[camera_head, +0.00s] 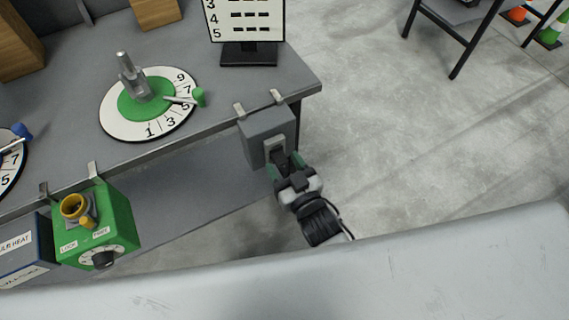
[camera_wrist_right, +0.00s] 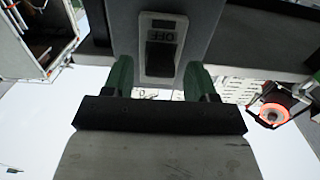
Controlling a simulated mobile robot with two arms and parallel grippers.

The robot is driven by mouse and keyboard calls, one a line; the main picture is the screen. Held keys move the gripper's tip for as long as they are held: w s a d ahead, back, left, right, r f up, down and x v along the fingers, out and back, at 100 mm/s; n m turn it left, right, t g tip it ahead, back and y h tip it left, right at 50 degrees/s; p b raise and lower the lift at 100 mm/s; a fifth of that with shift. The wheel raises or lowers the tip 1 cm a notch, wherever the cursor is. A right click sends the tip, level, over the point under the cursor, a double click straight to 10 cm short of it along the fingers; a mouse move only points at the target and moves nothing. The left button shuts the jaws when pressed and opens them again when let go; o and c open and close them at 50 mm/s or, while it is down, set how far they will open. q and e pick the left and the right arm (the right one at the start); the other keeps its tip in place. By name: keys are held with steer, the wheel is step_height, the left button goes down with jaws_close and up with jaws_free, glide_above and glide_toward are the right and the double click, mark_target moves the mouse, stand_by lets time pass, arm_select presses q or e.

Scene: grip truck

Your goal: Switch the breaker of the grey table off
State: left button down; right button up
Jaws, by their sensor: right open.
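The breaker (camera_head: 262,138) is a grey box hung by two metal clips on the front edge of the grey table (camera_head: 225,105), near its right corner. Its light switch plate with a dark switch (camera_wrist_right: 160,58) faces me in the right wrist view, with an "OFF" label beside the switch. My right gripper (camera_head: 286,163) is at the breaker's front. Its green fingers stand apart, one on each side of the plate in the wrist view (camera_wrist_right: 158,78), with nothing held between them. I cannot tell whether the fingertips touch the box. My left gripper is not in view.
A numbered dial (camera_head: 120,122) with a green centre and a display stand (camera_head: 248,57) are on the table. A green box (camera_head: 122,215) with a yellow part and a blue box (camera_head: 38,240) hang at the front left. Open concrete floor (camera_head: 400,130) lies to the right.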

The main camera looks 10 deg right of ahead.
steer(key=c, duration=0.9)
steer(key=shift+f+b, duration=0.25)
steer(key=shift+b, duration=0.1)
arm_select(q)
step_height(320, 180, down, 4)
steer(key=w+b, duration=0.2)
steer(key=b, duration=0.2)
arm_select(e)
steer(key=t+b, duration=0.1)
steer(key=t, duration=0.1)
steer(key=f+t+y+b, duration=0.1)
steer(key=b, duration=0.1)
steer(key=shift+w+f+t, duration=0.15)
steer(key=shift+f+t, duration=0.05)
steer(key=shift+t, duration=0.2)
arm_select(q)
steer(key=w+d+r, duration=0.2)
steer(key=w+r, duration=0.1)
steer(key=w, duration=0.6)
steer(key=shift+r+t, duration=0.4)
